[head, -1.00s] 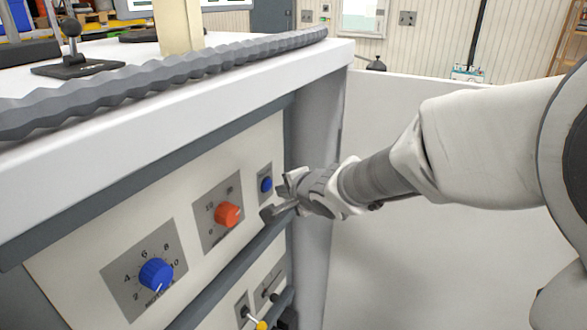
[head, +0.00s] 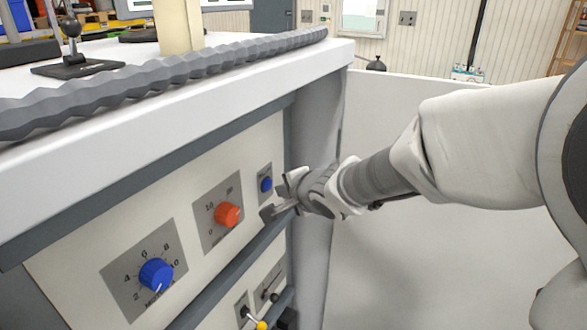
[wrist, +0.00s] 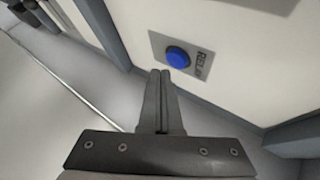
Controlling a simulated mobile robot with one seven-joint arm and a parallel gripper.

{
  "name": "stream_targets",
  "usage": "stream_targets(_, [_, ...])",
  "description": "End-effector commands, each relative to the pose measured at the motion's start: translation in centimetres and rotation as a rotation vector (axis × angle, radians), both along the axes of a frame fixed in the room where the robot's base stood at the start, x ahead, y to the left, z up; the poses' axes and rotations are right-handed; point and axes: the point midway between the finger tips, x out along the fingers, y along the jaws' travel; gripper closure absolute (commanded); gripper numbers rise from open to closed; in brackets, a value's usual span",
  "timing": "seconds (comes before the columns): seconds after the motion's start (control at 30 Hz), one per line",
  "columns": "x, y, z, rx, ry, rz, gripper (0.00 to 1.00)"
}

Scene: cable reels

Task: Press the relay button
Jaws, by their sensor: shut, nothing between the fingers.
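The relay button is a round blue button (head: 266,184) on a small grey plate (head: 264,172), at the right end of the cream front panel. In the wrist view the blue button (wrist: 177,57) sits just beyond my fingertips, with "RELAY" lettered beside it. My gripper (head: 268,213) is close to the panel, just below and right of the button in the head view. Its fingers (wrist: 160,73) are together and empty in the wrist view. A gap seems to show between fingertips and button; I cannot tell its depth exactly.
An orange knob (head: 229,214) and a larger blue dial (head: 156,274) sit to the left on the same panel. A yellow-tipped lever (head: 261,325) is on the panel below. The white desk top (head: 240,85) overhangs the panel. A pale low wall (head: 430,250) stands behind my arm.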

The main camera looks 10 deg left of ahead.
Motion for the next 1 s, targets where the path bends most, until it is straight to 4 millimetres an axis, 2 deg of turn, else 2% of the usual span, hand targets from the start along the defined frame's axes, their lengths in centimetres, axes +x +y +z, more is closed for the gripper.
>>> stream_targets(0.27, [0.2, 0.8, 0.0, 0.000, 0.000, 0.001, 1.00])
stream_targets(1.0, [0.4, 1.2, 0.0, 0.001, 0.001, -0.001, 1.00])
